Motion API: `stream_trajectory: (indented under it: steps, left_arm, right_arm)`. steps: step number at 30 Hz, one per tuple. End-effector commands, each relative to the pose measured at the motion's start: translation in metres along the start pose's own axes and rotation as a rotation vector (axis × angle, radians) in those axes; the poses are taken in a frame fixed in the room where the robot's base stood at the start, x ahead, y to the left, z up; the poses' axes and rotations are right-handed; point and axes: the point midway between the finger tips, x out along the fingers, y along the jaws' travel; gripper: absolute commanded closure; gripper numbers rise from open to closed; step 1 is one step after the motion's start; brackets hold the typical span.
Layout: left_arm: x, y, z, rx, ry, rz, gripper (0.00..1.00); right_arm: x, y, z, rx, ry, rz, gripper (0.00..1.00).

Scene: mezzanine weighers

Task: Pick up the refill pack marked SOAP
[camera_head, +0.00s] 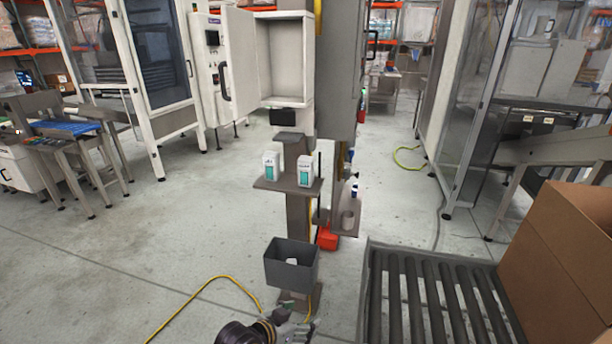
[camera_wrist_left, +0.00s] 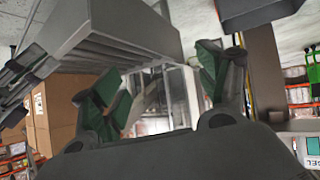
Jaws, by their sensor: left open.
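Two white refill packs with teal panels stand upright on a small grey shelf (camera_head: 262,184) on a post in the head view. One is the left pack (camera_head: 271,167), the other the right pack (camera_head: 305,171). Their markings are too small to read there, so I cannot tell which is SOAP. My left gripper (camera_head: 297,319) is at the bottom of the head view, well below the shelf and apart from both packs. In the left wrist view its green-padded fingers (camera_wrist_left: 163,88) are spread and empty. Part of a white pack (camera_wrist_left: 312,150) shows at that view's right edge. My right gripper is out of view.
A dark open bin (camera_head: 291,265) hangs on the post below the shelf, near my left gripper. A roller conveyor (camera_head: 367,300) and a cardboard box (camera_head: 560,250) stand at right. A yellow cable (camera_head: 205,287) lies on the floor. Floor left of the post is mostly clear.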

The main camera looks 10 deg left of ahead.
Motion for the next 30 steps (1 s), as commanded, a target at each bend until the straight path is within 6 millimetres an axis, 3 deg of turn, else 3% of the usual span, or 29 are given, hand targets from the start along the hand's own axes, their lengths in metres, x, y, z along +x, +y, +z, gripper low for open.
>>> stream_trajectory:
  steps: [1,13,30]
  left_arm:
    - [-0.005,-0.001,-0.011,0.010,0.004,-0.002,0.25]
    - [-0.025,-0.008,-0.066,0.097,0.025,-0.031,0.25]
    - [-0.055,-0.026,-0.143,0.254,0.052,-0.110,0.25]
  right_arm:
    - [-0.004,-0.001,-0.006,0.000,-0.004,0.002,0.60]
    - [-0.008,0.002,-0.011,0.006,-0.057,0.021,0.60]
    - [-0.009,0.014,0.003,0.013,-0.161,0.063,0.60]
